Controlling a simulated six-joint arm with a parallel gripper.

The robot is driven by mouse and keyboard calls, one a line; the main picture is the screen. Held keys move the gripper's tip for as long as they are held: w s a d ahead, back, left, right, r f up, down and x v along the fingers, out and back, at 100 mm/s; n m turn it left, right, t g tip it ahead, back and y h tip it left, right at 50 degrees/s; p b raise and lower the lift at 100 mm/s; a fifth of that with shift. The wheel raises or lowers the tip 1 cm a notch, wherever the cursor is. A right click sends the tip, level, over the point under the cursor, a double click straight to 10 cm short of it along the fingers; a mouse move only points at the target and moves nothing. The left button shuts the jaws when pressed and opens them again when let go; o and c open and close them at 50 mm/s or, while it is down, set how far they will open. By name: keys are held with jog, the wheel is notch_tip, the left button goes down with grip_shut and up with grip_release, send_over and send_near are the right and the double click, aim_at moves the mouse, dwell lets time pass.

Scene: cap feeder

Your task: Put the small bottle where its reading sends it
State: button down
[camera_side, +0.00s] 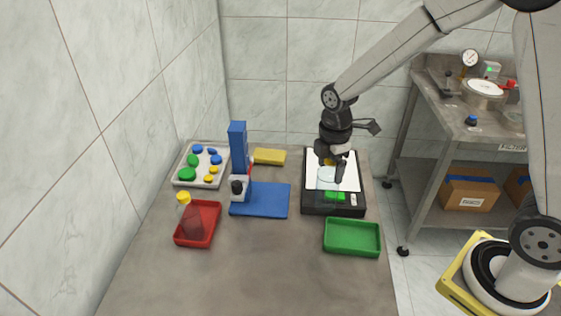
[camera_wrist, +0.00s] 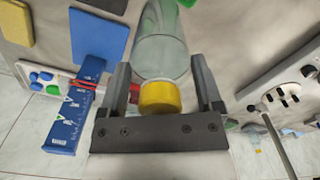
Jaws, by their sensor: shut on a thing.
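My gripper (camera_side: 335,165) is over the scale and shut on a clear bottle with a yellow cap. In the wrist view the bottle (camera_wrist: 162,58) lies between the two fingers of my gripper (camera_wrist: 160,75), with its yellow cap (camera_wrist: 160,97) toward the palm. In the side view the bottle (camera_side: 326,178) is low over the white top of the black scale (camera_side: 311,209), partly hidden by the fingers. I cannot tell whether it touches the scale.
A green tray (camera_side: 352,252) is in front of the scale. A blue stand (camera_side: 262,203), a yellow block (camera_side: 269,156) and a white tray of coloured caps (camera_side: 181,184) are left of the scale. The front table is clear.

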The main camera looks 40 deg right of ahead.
jog(key=s+d+f, duration=0.2)
jog(key=s+f, duration=0.2)
jog(key=f, duration=0.3)
jog(key=shift+s+m, duration=0.3)
dwell(0.3)
jog(key=shift+f, duration=1.8)
grip_release()
notch_tip(320, 180, up, 12)
